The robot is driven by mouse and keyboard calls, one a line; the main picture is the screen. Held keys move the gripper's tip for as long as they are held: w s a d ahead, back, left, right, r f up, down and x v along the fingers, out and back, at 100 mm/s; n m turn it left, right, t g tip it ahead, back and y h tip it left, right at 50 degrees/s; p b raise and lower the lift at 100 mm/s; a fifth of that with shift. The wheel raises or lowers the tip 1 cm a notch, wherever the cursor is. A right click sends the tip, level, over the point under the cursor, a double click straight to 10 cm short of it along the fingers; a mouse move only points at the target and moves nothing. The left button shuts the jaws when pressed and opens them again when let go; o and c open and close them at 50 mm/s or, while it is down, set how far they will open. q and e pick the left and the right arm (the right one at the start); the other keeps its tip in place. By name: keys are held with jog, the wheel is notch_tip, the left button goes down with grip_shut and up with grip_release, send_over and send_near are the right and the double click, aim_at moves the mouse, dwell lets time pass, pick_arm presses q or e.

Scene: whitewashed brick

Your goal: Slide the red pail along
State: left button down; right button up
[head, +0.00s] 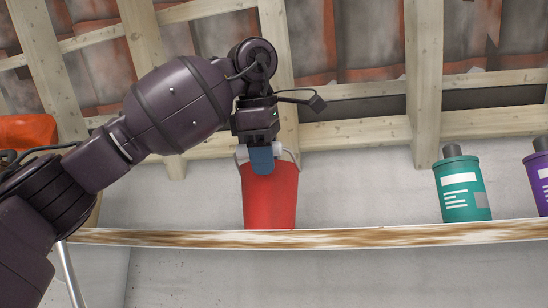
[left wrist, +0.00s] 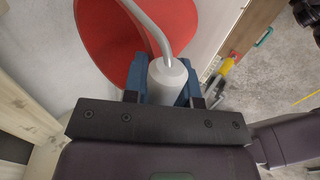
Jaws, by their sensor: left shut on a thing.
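The red pail (head: 270,200) stands upright on a narrow wooden shelf (head: 330,238) in the head view. My left gripper (head: 262,160) is at the top of the pail, with its blue fingers shut on the pail's handle. In the left wrist view the blue fingers (left wrist: 165,82) close around a pale grey grip (left wrist: 167,78) on the bent handle wire. The red pail (left wrist: 115,35) lies just beyond it. My right gripper is not in view.
A teal canister (head: 462,188) with a white label stands on the shelf to the right, and a purple canister (head: 541,178) stands past it at the picture's edge. The shelf between pail and teal canister is clear. Wooden beams (head: 425,90) slope overhead.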

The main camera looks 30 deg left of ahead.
pick_arm(q)
jog(key=s+a+p, duration=0.1)
jog(key=s+a, duration=0.3)
jog(key=a, duration=1)
dwell(1.3)
jog(key=c, duration=0.8)
grip_release()
jog(key=shift+d, duration=0.1)
jog(key=shift+v, duration=5.4)
jog(key=shift+w, duration=0.1)
